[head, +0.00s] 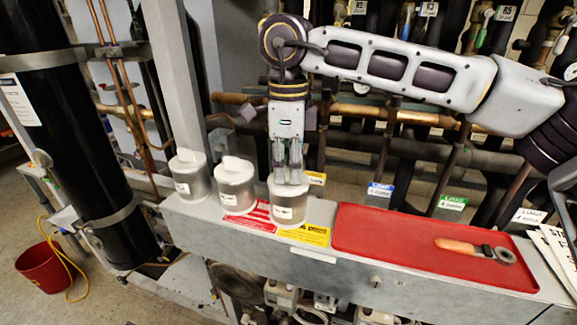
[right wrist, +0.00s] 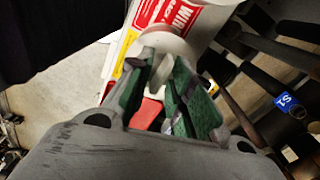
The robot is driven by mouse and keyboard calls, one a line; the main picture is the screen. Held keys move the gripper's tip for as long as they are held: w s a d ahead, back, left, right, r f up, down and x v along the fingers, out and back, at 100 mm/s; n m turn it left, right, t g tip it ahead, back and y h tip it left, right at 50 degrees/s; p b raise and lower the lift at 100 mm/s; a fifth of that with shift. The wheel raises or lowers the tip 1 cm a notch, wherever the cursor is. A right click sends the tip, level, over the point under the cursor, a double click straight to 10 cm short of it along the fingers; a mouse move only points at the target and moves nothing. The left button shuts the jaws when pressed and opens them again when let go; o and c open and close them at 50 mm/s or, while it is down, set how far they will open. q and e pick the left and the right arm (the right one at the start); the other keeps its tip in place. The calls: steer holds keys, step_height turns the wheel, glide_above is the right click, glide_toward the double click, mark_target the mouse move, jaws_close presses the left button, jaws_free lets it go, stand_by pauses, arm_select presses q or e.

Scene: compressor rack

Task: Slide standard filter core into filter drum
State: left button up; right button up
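Three grey-white canisters with paper labels stand upright in a row on the grey bench ledge: a left one (head: 188,180), a middle one (head: 236,192) and a right one (head: 288,212). The left and middle ones show a knob on the lid. I cannot read which is the standard core. My right gripper (head: 288,178) points down onto the right canister's top, hiding its knob. In the right wrist view, the green-padded fingers (right wrist: 163,75) stand either side of a pale part; I cannot tell whether they press it. A large black cylinder (head: 72,150), possibly the filter drum, stands at left. My left gripper is out of view.
A red tray (head: 400,250) on the right of the ledge holds an orange-handled tool (head: 475,249). Red and yellow labels lie by the canisters. A grey post (head: 178,80) rises behind the left canister. Pipes fill the back. A red bucket (head: 43,267) stands on the floor.

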jaws_close()
steer(key=shift+r, duration=0.15)
steer(key=shift+r+p, duration=2.15)
steer(key=shift+r, duration=1.25)
steer(key=shift+a+f, duration=0.1)
steer(key=shift+f, duration=0.05)
